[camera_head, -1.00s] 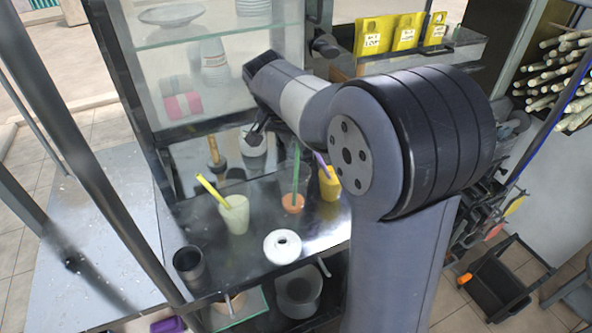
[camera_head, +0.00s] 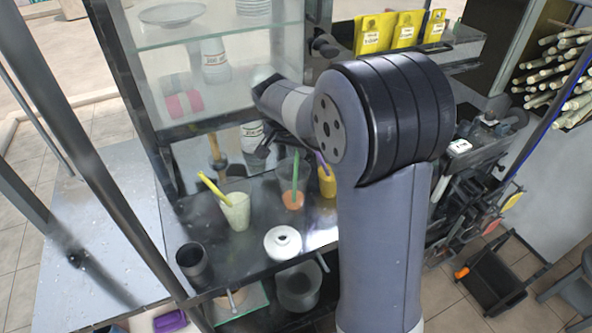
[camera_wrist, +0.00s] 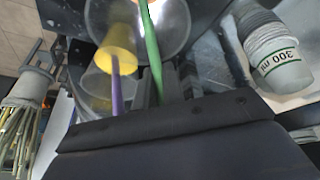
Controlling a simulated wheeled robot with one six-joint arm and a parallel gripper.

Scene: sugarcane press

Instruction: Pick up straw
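A yellow straw (camera_head: 213,187) leans in a pale cup (camera_head: 237,213) to the left. My gripper (camera_head: 281,151) is above the counter by the top of the green straw, partly hidden by my arm. In the wrist view, my gripper looks open, with the green straw (camera_wrist: 152,45) running between its fingers, seemingly unheld. The purple straw (camera_wrist: 116,92) is left of them.
A white round jar (camera_head: 283,243) and a dark cup (camera_head: 193,266) stand at the counter's front. A glass cabinet (camera_head: 215,60) rises behind. Cane stalks (camera_head: 560,70) are at far right.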

